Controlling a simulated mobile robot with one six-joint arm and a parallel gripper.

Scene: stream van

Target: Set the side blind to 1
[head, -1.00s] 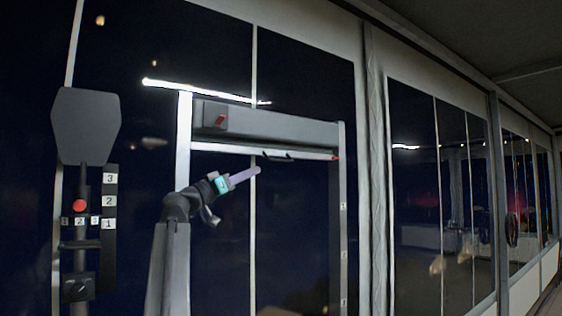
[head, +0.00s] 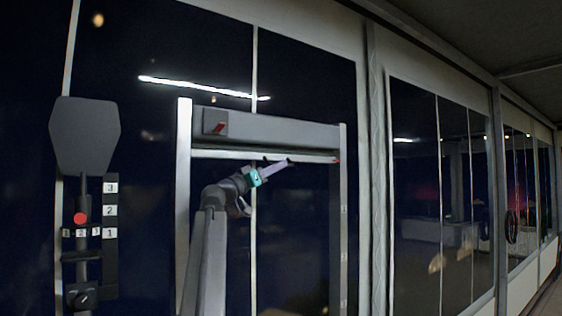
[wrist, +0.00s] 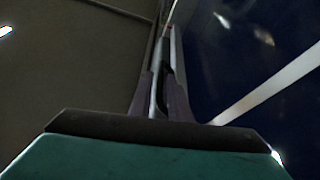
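The side blind (head: 270,130) is a grey cassette across the top of a framed window. Its pale bottom bar (head: 225,154) sits just under the cassette, with a red pointer (head: 337,160) at its right end. A small black handle (head: 266,160) is on the bar, partly hidden by my gripper. My gripper (head: 286,164), with purple fingers, is at the handle. In the wrist view, the fingers (wrist: 162,92) stand apart, one on each side of the dark handle. Whether they touch it cannot be told. Small marks (head: 343,210) run down the right rail.
At the left stands a post with a grey paddle (head: 85,135), a red knob (head: 80,218), a plate numbered 3, 2, 1 (head: 110,211) and a black dial (head: 82,299). Dark windows continue to the right.

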